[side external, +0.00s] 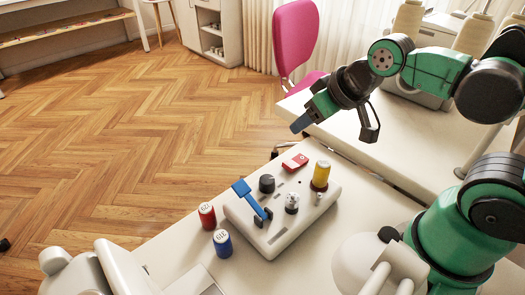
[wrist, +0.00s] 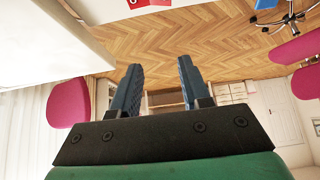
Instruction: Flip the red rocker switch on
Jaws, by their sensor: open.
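A cream control box (side external: 262,238) sits on the white table with a blue lever (side external: 249,200), a dark knob (side external: 267,184) and a silver button (side external: 292,203) on top. A small red block with a white mark (side external: 295,162) lies at the box's far side, near the table edge; I cannot tell if it is the rocker switch, or which way it is set. My gripper (side external: 300,123) hangs above and beyond the box, apart from it. In the wrist view its two blue fingers (wrist: 157,72) stand apart with nothing between them.
A red spool (side external: 207,216) and a blue spool (side external: 222,243) stand left of the box, and a yellow spool (side external: 321,174) stands at its far right corner. A pink chair (side external: 296,37) is behind a second white table (side external: 345,125). The air above the box is clear.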

